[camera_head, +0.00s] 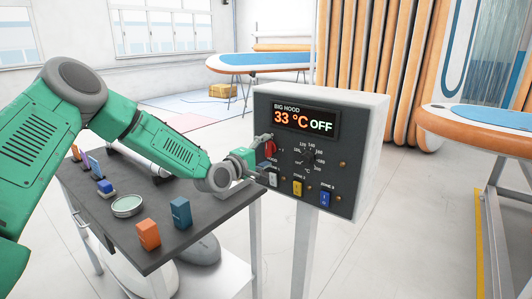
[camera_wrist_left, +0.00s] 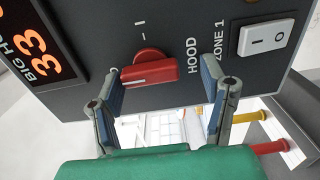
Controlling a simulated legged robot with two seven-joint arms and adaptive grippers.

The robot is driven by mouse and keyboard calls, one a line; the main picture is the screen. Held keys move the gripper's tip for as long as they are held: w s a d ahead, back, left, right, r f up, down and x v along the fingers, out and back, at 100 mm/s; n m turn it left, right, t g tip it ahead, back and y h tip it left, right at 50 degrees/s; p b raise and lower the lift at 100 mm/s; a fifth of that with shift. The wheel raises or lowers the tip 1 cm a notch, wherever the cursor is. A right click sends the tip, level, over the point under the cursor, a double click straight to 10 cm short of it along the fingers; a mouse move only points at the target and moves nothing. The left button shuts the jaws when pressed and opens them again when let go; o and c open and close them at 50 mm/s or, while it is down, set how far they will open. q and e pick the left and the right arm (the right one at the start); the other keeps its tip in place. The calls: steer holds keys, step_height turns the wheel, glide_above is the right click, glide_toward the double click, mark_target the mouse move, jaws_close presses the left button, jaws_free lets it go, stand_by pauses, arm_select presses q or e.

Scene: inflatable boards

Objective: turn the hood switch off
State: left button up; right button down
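The control box (camera_head: 365,120) has a display (camera_head: 305,118) that reads "BIG HOOD 33 °C OFF". Its red hood switch (camera_head: 270,148) is a rotary knob, larger in the left wrist view (camera_wrist_left: 150,70). There its white line points left toward the "0" mark, with the "I" mark above. My left gripper (camera_head: 264,153) is at the panel in front of the knob. In the left wrist view the left gripper (camera_wrist_left: 160,72) is open, with one finger on each side of the knob and visible gaps. My right gripper is not in view.
Below the knob are a white zone 1 switch (camera_wrist_left: 265,38), a yellow switch (camera_head: 297,188) and a blue switch (camera_head: 325,199). A temperature dial (camera_head: 308,158) is to the right. A dark table (camera_head: 190,240) with small boxes stands left of the control box.

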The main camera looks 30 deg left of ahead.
arm_select(q)
steer(key=shift+r, duration=0.1)
steer(key=s+a, duration=0.1)
steer(key=s, duration=1.1)
steer(key=shift+w, duration=0.1)
steer(key=shift+f, duration=0.2)
